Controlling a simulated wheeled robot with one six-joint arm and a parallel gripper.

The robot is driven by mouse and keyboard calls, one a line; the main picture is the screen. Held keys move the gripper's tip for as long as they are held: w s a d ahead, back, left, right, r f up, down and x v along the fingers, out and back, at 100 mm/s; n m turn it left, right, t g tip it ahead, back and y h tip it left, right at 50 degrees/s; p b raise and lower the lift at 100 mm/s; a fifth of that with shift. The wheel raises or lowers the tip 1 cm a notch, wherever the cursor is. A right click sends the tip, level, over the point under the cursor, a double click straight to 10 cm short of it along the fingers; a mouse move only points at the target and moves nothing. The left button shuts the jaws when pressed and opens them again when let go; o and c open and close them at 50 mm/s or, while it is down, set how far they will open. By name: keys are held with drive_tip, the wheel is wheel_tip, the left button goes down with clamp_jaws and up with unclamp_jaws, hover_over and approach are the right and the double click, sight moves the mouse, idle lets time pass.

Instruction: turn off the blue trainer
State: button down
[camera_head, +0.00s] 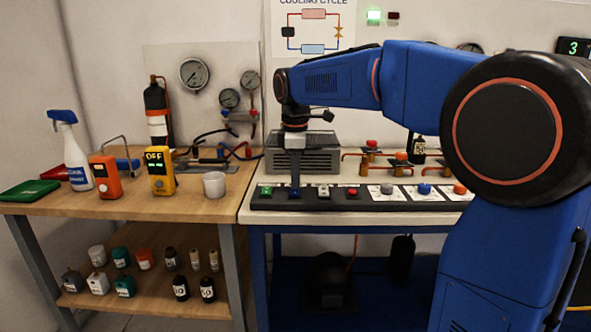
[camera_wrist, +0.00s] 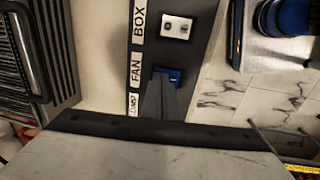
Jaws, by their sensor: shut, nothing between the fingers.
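The blue trainer is a bench with a blue frame (camera_head: 256,262) and a pale top. A dark control strip (camera_head: 262,202) runs along its front edge. On it sit a green switch (camera_head: 266,191), a white switch (camera_head: 323,191) and a red switch (camera_head: 353,192). My gripper (camera_head: 295,190) points straight down at a blue switch between the green and white ones. In the wrist view my shut fingers (camera_wrist: 165,84) partly cover the blue switch (camera_wrist: 173,73), near the FAN label (camera_wrist: 136,70). I cannot tell whether they touch it. A green lamp (camera_head: 374,16) is lit; the red lamp (camera_head: 393,17) beside it looks dark.
Grey, blue and orange knobs (camera_head: 424,189) continue the strip rightward. A grey vented unit (camera_head: 284,161) stands behind my gripper. Valves with red and orange caps (camera_head: 372,143) stand at the back right. A wooden bench (camera_head: 130,207) with tools and a white cup (camera_head: 214,186) adjoins on the left.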

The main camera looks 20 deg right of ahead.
sight(294, 193)
drive_tip(key=shift+f, duration=0.15)
drive_tip(key=shift+f, duration=0.2)
idle(0.3)
drive_tip(key=shift+s, duration=0.15)
drive_tip(key=shift+s+a, duration=0.2)
drive_tip(key=shift+s, duration=0.35)
drive_tip(key=shift+r, duration=0.2)
wheel_tip(294, 193, up, 14)
drive_tip(key=s, duration=0.1)
drive_tip(key=shift+s+a, duration=0.25)
drive_tip(key=shift+s, duration=0.05)
drive_tip(key=shift+f, duration=0.1)
drive_tip(key=shift+w, duration=0.75)
